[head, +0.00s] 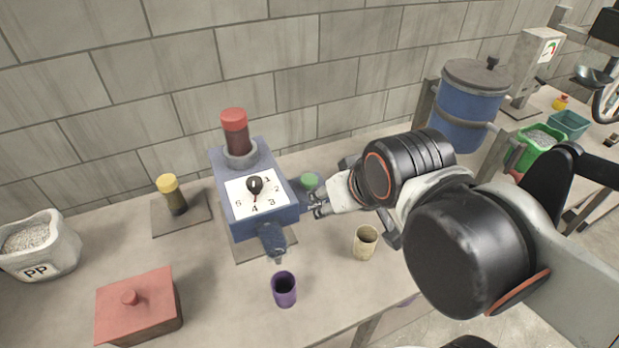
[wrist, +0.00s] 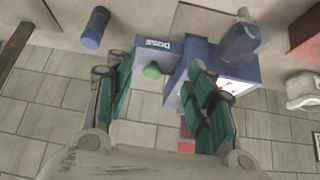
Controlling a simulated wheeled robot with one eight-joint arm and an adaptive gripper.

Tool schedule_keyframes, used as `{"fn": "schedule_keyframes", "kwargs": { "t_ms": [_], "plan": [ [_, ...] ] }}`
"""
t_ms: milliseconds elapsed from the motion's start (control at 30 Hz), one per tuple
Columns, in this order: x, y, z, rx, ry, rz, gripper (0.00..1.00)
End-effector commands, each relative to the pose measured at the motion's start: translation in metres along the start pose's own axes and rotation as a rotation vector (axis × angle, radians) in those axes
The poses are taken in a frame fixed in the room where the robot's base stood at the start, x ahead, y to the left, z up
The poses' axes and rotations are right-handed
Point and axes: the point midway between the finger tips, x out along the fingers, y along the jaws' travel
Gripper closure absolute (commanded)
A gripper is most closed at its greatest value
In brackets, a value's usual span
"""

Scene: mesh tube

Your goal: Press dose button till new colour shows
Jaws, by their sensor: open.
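The blue dosing machine (head: 264,222) has a white numbered dial face with a black knob (head: 255,185). A clear bluish spout part (head: 272,240) is at its front. In the wrist view the button (wrist: 152,71) is beside the upside-down word DOSE on the housing (wrist: 146,47). My gripper (head: 318,208) is open at the machine's right side. In the wrist view its green-padded fingers (wrist: 155,74) frame the button, with nothing held. Contact with the button cannot be told.
A red-capped bottle (head: 236,135) stands upright on the machine. A purple cup (head: 284,289) and a beige cup (head: 365,242) stand in front. A yellow-capped bottle (head: 172,195) and a red lidded box (head: 139,306) are left. A blue barrel (head: 464,108) is behind my arm.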

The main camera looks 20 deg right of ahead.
Motion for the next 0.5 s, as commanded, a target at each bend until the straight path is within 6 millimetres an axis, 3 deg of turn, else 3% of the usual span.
{"fn": "schedule_keyframes", "kwargs": {
  "t_ms": [167,367,500],
  "plan": [
    [0.0000,0.0000,0.0000,0.000,0.000,0.000,0.51],
    [0.0000,0.0000,0.0000,0.000,0.000,0.000,0.96],
    [0.0000,0.0000,0.0000,0.000,0.000,0.000,1.00]
  ]
}}
